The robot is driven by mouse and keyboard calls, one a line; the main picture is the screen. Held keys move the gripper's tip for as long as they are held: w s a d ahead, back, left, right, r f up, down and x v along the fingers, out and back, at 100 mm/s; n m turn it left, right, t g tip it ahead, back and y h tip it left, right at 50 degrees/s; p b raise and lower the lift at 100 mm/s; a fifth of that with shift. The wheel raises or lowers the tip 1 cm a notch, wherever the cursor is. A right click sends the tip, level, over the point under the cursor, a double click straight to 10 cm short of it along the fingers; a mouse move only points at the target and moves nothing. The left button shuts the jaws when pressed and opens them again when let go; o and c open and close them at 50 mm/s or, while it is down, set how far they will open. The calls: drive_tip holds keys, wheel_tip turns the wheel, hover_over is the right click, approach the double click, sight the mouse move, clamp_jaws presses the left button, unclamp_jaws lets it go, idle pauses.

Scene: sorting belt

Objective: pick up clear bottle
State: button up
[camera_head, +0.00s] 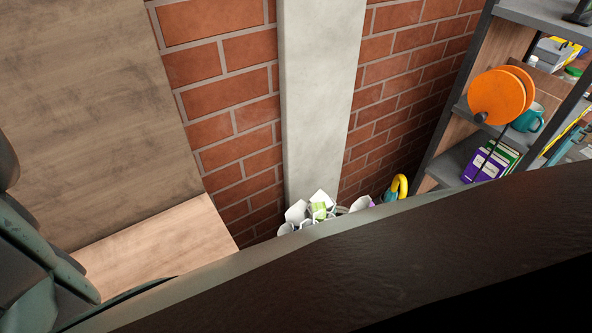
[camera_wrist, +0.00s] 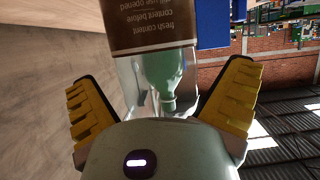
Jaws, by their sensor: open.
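In the wrist view, my gripper (camera_wrist: 165,76) is open, with one yellow ridged finger on each side of the picture. Between the fingers is a clear, see-through shape with a pale green bottle neck (camera_wrist: 160,82), which looks like the clear bottle. A brown label with upside-down white print (camera_wrist: 152,22) is above it; I cannot tell if it belongs to the same thing. Neither finger visibly touches the bottle. The gripper's housing hides what lies below. The head view shows neither the bottle nor the gripper's fingers.
In the head view, a large dark surface (camera_head: 380,265) crosses the bottom. Behind it are a pile of white pieces (camera_head: 310,212), a wooden panel (camera_head: 90,110), a brick wall (camera_head: 225,90) and a shelf with an orange reel (camera_head: 497,97). A blue object (camera_wrist: 213,22) is at the wrist view's top.

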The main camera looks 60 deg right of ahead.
drive_tip(key=c, duration=1.4)
drive_tip(key=shift+o, duration=0.2)
